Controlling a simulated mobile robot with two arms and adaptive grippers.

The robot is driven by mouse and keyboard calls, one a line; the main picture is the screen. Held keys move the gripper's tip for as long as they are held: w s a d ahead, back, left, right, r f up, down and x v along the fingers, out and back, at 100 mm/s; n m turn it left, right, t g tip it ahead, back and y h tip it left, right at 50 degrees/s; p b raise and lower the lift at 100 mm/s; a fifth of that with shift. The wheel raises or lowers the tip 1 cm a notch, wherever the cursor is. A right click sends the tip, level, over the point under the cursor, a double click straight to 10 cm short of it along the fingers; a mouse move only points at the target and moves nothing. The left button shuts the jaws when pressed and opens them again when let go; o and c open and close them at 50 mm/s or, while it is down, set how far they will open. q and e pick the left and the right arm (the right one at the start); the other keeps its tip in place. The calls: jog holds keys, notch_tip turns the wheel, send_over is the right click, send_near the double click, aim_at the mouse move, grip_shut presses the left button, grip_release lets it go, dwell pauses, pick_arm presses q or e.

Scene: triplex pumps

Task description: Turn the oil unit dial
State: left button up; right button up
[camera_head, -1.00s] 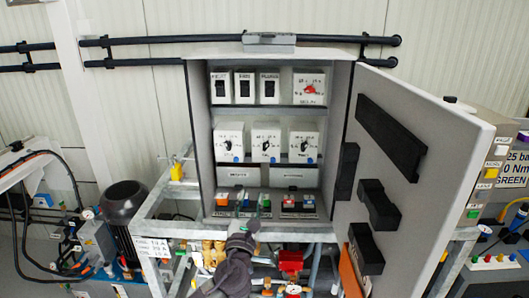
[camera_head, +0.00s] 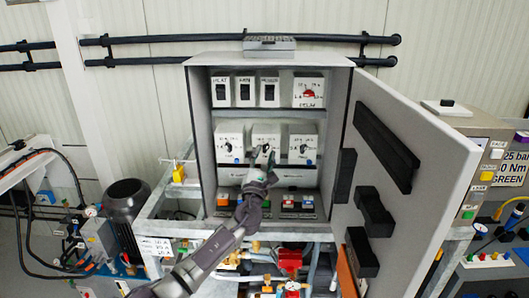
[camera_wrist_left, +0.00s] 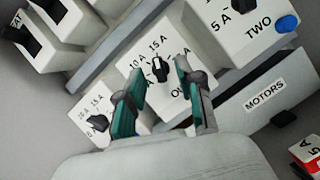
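The oil unit is the middle white box (camera_head: 259,132) in the cabinet's row of three dial units. In the left wrist view its label is partly hidden and starts with "O". Its black dial (camera_wrist_left: 160,70) shows between my fingers, with 10 A and 15 A marks above it. My left gripper (camera_head: 264,152) is in front of the lower part of this unit. In the left wrist view the gripper (camera_wrist_left: 158,98) is open, its teal-padded fingers apart on either side of the dial. Whether they touch it cannot be told. My right gripper is not in view.
Neighbouring dial units stand left (camera_head: 229,140) and right (camera_head: 303,143), the right one marked TWO (camera_wrist_left: 245,30). Switches (camera_head: 245,90) and a red-dial unit (camera_head: 309,90) are above. The cabinet door (camera_head: 410,150) stands open to the right. Pipes and valves (camera_head: 290,265) lie below.

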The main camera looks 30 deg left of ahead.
pick_arm(q)
jog(key=shift+w+a+r, duration=0.15)
jog(key=shift+w, duration=0.2)
jog(key=shift+c, duration=0.3)
grip_shut()
